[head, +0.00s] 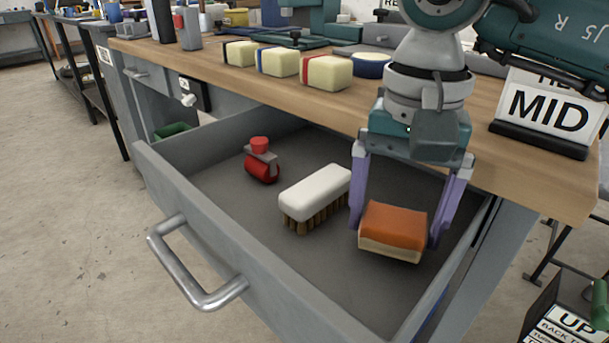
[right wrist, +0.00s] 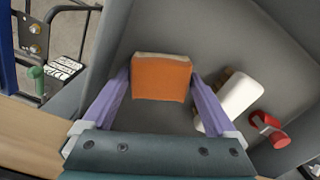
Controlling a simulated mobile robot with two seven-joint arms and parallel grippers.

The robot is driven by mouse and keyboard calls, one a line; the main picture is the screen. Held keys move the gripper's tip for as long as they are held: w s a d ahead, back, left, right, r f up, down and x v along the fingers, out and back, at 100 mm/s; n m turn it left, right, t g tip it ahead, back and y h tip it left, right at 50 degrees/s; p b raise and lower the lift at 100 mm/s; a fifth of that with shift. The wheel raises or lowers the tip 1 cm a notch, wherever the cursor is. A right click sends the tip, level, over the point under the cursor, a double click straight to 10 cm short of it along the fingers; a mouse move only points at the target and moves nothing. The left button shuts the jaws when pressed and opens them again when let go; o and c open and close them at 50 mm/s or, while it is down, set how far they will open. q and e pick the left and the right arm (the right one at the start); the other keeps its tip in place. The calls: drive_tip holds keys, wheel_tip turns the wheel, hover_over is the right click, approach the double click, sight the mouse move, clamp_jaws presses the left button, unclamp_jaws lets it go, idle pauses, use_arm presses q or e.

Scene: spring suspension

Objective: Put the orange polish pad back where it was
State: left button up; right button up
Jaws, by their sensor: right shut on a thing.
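The orange polish pad (head: 394,226), orange on top with a cream layer below, is inside the open drawer (head: 235,225) at its right end. My right gripper (head: 397,232) reaches down into the drawer with its purple fingers shut on two opposite sides of the pad. In the right wrist view the pad (right wrist: 161,77) sits between the fingertips. I cannot tell whether the pad's underside touches the drawer floor. My left gripper is not in view.
A white-topped brush (head: 316,192) lies just left of the pad, and a red item (head: 262,165) lies farther left in the drawer. On the bench above stand several cream blocks (head: 325,73) with coloured bands and a MID sign (head: 545,108). The drawer's front left floor is clear.

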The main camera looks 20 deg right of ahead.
sight(396, 220)
wheel_tip(396, 220, down, 2)
drive_tip(key=shift+f, duration=0.1)
drive_tip(key=shift+f+b, duration=0.25)
drive_tip(key=shift+b, duration=0.15)
drive_tip(key=o, duration=0.8)
drive_tip(key=shift+r, duration=0.1)
drive_tip(key=shift+o, duration=0.2)
drive_tip(key=shift+r, duration=0.1)
drive_tip(key=shift+r+p, duration=0.3)
drive_tip(key=shift+p, duration=0.15)
wheel_tip(396, 220, up, 12)
drive_tip(key=p, duration=0.3)
drive_tip(key=shift+f, duration=0.2)
